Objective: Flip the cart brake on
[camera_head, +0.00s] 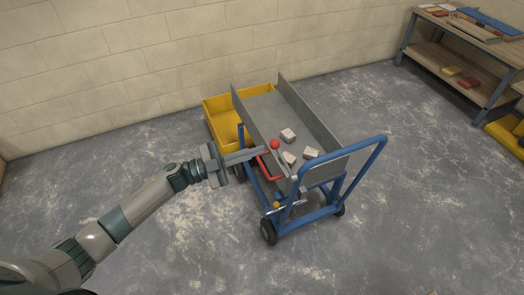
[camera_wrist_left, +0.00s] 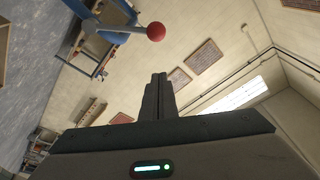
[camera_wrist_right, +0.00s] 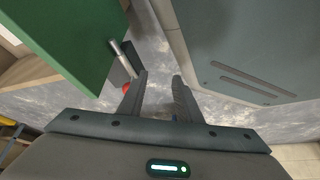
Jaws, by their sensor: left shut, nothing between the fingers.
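The blue cart (camera_head: 345,180) stands on the floor with a grey tray. A lever with a red ball knob (camera_head: 275,144) rises at the cart's left side. The knob also shows in the left wrist view (camera_wrist_left: 156,31), on a thin grey rod attached to a blue part. My left gripper (camera_head: 262,151) is shut and empty, its fingertips close to the knob; I cannot tell whether they touch it. In the left wrist view the closed fingers (camera_wrist_left: 158,80) are below the knob, apart from it in the picture. My right gripper (camera_wrist_right: 158,85) is open and empty, away from the cart.
Several pale blocks (camera_head: 288,135) lie in the cart tray. A yellow tub (camera_head: 222,112) stands behind the cart's left side. A workbench (camera_head: 455,59) stands at the right. A green panel (camera_wrist_right: 75,35) and a grey cabinet (camera_wrist_right: 245,50) are near my right gripper.

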